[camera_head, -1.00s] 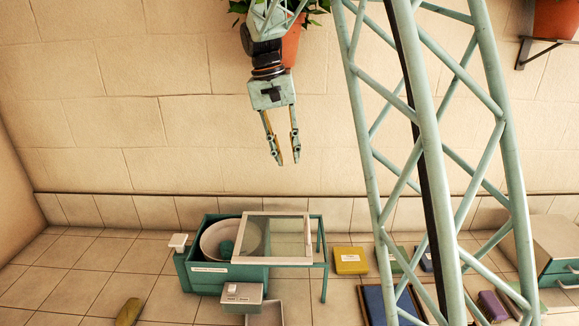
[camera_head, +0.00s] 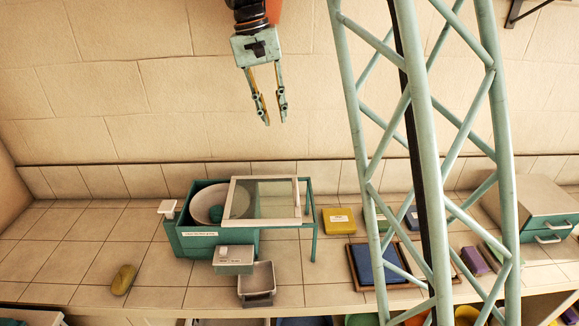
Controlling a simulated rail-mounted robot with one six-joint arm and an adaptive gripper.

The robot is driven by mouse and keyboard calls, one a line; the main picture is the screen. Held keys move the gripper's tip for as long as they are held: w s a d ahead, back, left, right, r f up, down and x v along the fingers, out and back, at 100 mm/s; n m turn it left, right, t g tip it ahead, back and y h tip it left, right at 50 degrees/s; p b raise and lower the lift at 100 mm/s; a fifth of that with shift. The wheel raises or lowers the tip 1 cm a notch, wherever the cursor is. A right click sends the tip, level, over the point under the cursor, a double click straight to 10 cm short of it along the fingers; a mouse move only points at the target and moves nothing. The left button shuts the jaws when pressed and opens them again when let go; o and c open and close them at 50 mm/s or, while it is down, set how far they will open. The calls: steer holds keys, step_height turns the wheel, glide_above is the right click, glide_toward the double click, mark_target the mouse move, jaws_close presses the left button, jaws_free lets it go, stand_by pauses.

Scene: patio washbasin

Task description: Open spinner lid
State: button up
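The spinner (camera_head: 212,243) is a teal box on the tiled counter, left of centre, with a round pale drum (camera_head: 205,203) inside. Its lid (camera_head: 272,221), a pale-framed clear panel, lies over the right part of the drum and reaches right onto a teal side frame. The left part of the drum is uncovered. My gripper (camera_head: 274,122) hangs in the air above and behind the lid, fingers pointing down, apart and empty. It touches nothing.
A small grey tray (camera_head: 257,300) sits in front of the spinner, and a yellow-green oval item (camera_head: 123,279) lies to the left. A yellow box (camera_head: 339,221) and a blue panel (camera_head: 377,264) lie to the right. A drawer unit (camera_head: 545,215) stands far right. My lattice column blocks part of the right side.

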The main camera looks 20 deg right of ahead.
steer(key=b, duration=0.6)
glide_above(296, 189)
steer(key=w+a, duration=0.1)
steer(key=a, duration=0.2)
step_height(296, 189, down, 12)
steer(key=shift+d, duration=0.1)
steer(key=shift+f, duration=0.15)
steer(key=shift+s+d+f, duration=0.15)
steer(key=shift+d+f, duration=0.25)
steer(key=shift+f, duration=1.85)
steer(key=shift+s+d+f, duration=0.15)
steer(key=shift+d+f, duration=0.3)
steer(key=shift+f, duration=1.75)
steer(key=shift+s+d+f, duration=0.15)
steer(key=shift+d+f, duration=0.25)
steer(key=shift+f, duration=1.85)
steer(key=shift+c, duration=0.3)
jaws_close()
